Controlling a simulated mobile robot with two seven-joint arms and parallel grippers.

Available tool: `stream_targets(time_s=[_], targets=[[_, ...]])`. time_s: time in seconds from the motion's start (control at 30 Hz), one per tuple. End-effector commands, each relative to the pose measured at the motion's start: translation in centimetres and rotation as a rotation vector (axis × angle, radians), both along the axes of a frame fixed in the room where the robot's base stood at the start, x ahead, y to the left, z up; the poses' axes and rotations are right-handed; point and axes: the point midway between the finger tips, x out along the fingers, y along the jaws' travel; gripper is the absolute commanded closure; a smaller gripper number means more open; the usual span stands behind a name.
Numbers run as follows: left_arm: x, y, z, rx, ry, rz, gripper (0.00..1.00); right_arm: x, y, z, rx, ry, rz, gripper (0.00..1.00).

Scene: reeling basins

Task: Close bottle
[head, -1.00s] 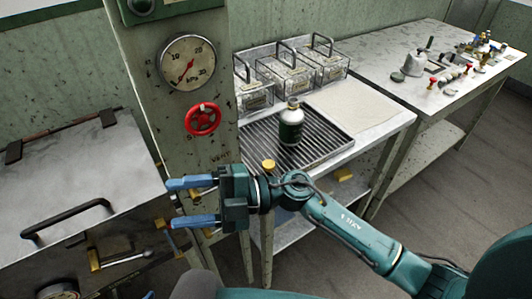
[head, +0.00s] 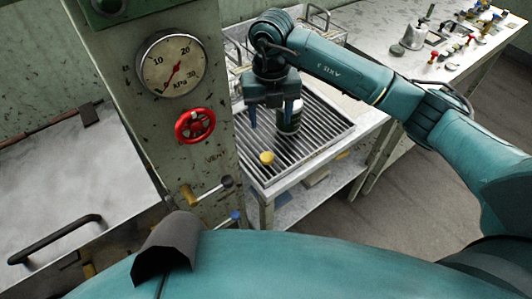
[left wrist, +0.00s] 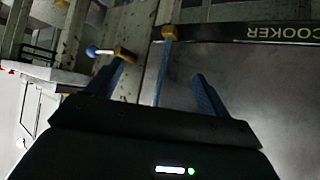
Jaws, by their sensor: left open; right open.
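A dark green bottle (head: 289,120) stands upright on the ribbed tray (head: 318,147) in the head view, its top hidden behind my right gripper. A yellow cap-like piece (head: 267,158) sits near the tray's front left, apart from the bottle. My right gripper (head: 270,115) is open and points down over the tray; one blue finger overlaps the bottle in the picture, and I cannot tell whether it touches.
A post with a pressure gauge (head: 170,65) and a red valve wheel (head: 195,126) stands left of the tray. Wire-handled glass boxes are partly hidden behind my right arm. A side table (head: 395,60) with small fittings is at the back right. A cooker lid (left wrist: 255,80) shows in the left wrist view.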

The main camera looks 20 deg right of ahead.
Motion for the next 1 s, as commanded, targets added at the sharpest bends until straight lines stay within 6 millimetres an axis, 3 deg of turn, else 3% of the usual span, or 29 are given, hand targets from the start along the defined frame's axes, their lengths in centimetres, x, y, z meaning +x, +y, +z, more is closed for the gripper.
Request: stream_targets(time_s=[0.17,0.4,0.6,1.0], targets=[[-0.2,0.0,-0.1,0.002,0.004,-0.002,0.20,0.0,0.1,-0.7,0.001,0.003,0.000,0.43],[-0.1,0.0,-0.1,0.001,0.003,-0.003,0.20,-0.1,0.1,-5.1,0.002,0.006,0.001,0.43],[0.0,0.0,0.1,0.001,-0.001,-0.003,0.20,-0.1,0.1,-7.6,0.002,0.003,0.002,0.43],[0.1,0.0,0.1,0.000,-0.003,-0.003,0.20,0.0,0.2,-8.1,0.003,0.001,0.002,0.43]])
